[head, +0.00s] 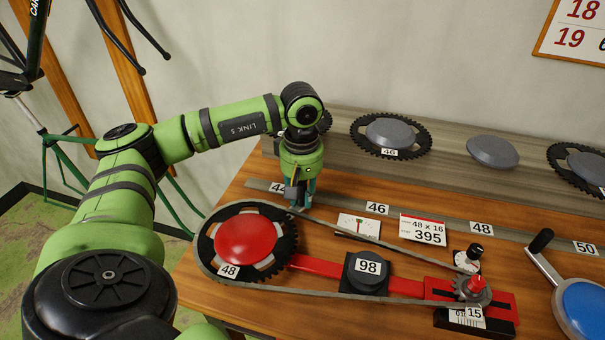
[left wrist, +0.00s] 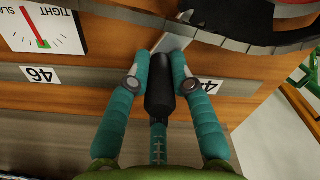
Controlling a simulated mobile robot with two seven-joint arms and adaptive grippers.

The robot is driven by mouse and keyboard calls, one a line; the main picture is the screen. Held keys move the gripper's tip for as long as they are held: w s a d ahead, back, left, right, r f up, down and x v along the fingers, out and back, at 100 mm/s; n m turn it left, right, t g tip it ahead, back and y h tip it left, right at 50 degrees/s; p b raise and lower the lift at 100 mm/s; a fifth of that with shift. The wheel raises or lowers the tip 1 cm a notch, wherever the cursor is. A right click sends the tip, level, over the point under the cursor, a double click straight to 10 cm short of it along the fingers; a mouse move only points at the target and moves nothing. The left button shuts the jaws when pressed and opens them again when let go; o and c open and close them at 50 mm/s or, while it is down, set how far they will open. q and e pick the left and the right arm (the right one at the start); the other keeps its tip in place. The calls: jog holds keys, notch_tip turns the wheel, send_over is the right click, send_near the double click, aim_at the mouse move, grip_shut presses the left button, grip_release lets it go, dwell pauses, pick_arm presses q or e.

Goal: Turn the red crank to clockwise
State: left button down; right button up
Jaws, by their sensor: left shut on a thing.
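The red crank's round red hub (head: 246,240) sits on a black toothed chainring labelled 48, at the left of the wooden bench. My left gripper (head: 301,198) reaches down just beyond the chainring's upper right edge. In the left wrist view, the teal fingers of my left gripper (left wrist: 162,82) are shut on the crank's black handle (left wrist: 160,90), one finger on each side. A grey crank arm (left wrist: 172,45) runs from the handle toward the chainring. In the head view the handle is mostly hidden by the gripper. My right gripper is not in view.
A chain (head: 325,294) loops from the chainring to a small sprocket (head: 472,291) labelled 15. A black block (head: 364,274) labelled 98 sits inside the loop. A tight/slack gauge (head: 358,226) lies behind it. A blue crank (head: 583,305) stands at the right.

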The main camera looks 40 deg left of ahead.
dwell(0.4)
pick_arm(q)
jog(key=c, duration=1.1)
grip_release()
notch_tip(320, 180, up, 12)
